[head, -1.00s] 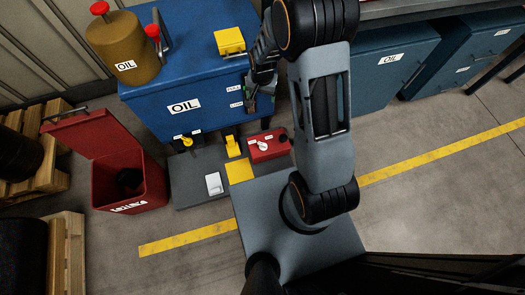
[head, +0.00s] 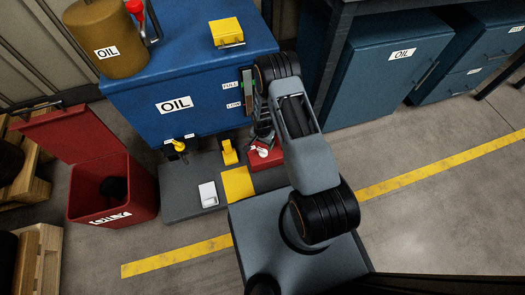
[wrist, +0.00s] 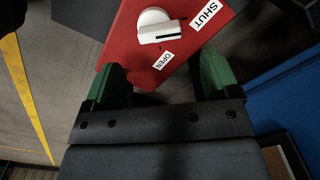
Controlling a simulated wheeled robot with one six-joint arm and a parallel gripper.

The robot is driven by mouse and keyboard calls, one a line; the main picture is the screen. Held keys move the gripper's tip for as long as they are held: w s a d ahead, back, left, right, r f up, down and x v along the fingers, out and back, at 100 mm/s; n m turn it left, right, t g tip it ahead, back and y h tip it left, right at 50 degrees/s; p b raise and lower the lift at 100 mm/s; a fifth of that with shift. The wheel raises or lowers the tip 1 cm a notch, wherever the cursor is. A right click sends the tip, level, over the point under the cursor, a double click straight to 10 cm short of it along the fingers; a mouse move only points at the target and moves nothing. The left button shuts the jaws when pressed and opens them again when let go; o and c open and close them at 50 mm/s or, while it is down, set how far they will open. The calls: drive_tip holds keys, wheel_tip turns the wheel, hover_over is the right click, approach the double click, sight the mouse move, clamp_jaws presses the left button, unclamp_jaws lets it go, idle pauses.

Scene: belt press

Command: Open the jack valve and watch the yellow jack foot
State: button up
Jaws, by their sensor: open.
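The jack valve is a white knob (wrist: 155,22) with a bar handle on a red box (wrist: 125,35), labelled SHUT and OPEN. The handle's dark line points right in the wrist view, toward the side below the SHUT label. In the head view the knob (head: 262,152) shows small on the red box (head: 268,161). My gripper (wrist: 162,76) is open and empty, its green fingertips apart just short of the knob, on the OPEN label's side. A yellow upright piece (head: 229,152), perhaps the jack foot, stands left of the red box, behind a flat yellow plate (head: 237,184).
The blue OIL tank (head: 185,85) rises behind the red box, with a sight gauge on its right side. A white switch (head: 208,194) and a yellow-handled tap (head: 179,146) are to the left. An open red bin (head: 110,190) stands farther left.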

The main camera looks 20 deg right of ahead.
sight(262, 152)
drive_tip(key=shift+f+b, duration=1)
drive_tip(key=shift+f, duration=2.1)
drive_tip(key=c, duration=0.9)
